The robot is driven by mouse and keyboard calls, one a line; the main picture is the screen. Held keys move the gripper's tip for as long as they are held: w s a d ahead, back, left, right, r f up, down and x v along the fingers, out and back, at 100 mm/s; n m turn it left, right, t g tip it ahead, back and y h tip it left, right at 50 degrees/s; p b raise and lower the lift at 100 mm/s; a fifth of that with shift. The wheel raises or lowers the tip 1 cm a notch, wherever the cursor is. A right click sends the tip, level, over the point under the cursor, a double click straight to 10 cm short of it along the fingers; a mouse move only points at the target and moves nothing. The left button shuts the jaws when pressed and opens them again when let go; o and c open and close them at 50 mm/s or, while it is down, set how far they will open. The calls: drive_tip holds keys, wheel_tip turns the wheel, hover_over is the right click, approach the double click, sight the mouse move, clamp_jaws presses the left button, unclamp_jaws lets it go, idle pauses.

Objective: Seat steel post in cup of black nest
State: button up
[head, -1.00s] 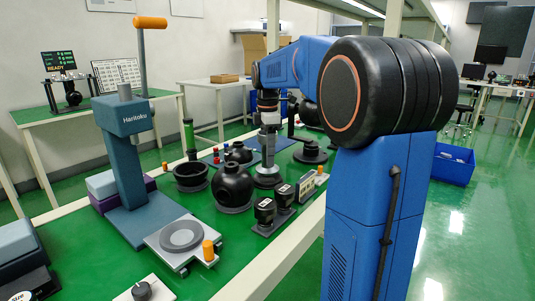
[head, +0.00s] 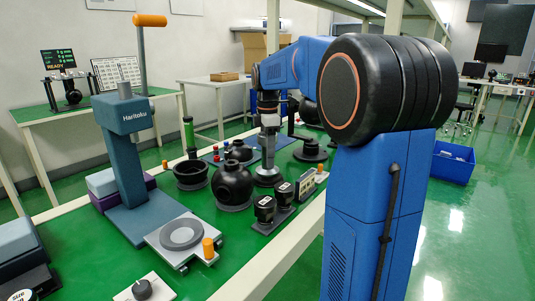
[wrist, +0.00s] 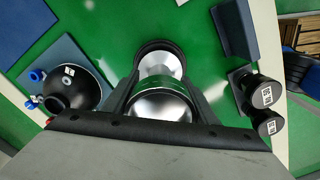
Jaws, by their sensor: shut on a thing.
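The steel post (wrist: 160,104) is a shiny cylinder between the two dark fingers of my gripper (wrist: 160,92) in the wrist view. The fingers are shut on it. A round black rim (wrist: 158,43), which looks like the cup of the black nest, encircles the post's far end in that view. I cannot tell whether the post touches the cup or is fully down in it. In the head view my gripper (head: 268,127) points down, with the post (head: 268,157) below it, above a round grey base (head: 268,180). The post looks roughly upright.
A black stepped piece (head: 310,151) is at the right. A black dome (wrist: 68,88) is left of my gripper in the wrist view. A tall press (head: 130,160) stands at the left.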

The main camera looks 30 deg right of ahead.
drive_tip(key=shift+f, duration=0.5)
drive_tip(key=o, duration=1.7)
drive_tip(key=shift+f, duration=0.1)
wheel_tip(320, 180, up, 18)
drive_tip(key=shift+f, duration=0.25)
